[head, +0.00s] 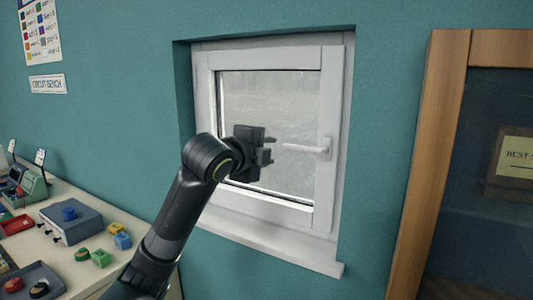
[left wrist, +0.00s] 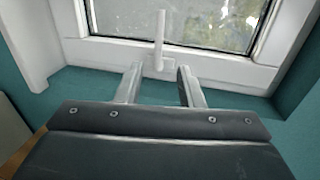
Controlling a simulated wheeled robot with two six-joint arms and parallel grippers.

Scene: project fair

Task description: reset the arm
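My left gripper (head: 268,150) is in front of the window pane, to the left of the white window handle (head: 308,148) in the head view. Its two fingers are apart with nothing between them. In the left wrist view the open gripper (left wrist: 159,78) points at the window, and the handle (left wrist: 159,42) stands just beyond the fingertips, apart from them. The white window (head: 328,110) sits in a recess in the teal wall. I cannot tell for sure whether its sash is fully closed. My right gripper is not in view.
A bench (head: 110,215) at the left holds a blue-grey box (head: 75,225), small coloured blocks, and dark trays. A white sill (head: 285,250) juts out below the window. A wood-framed board (head: 425,150) is at the right. The wall between window and board is clear.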

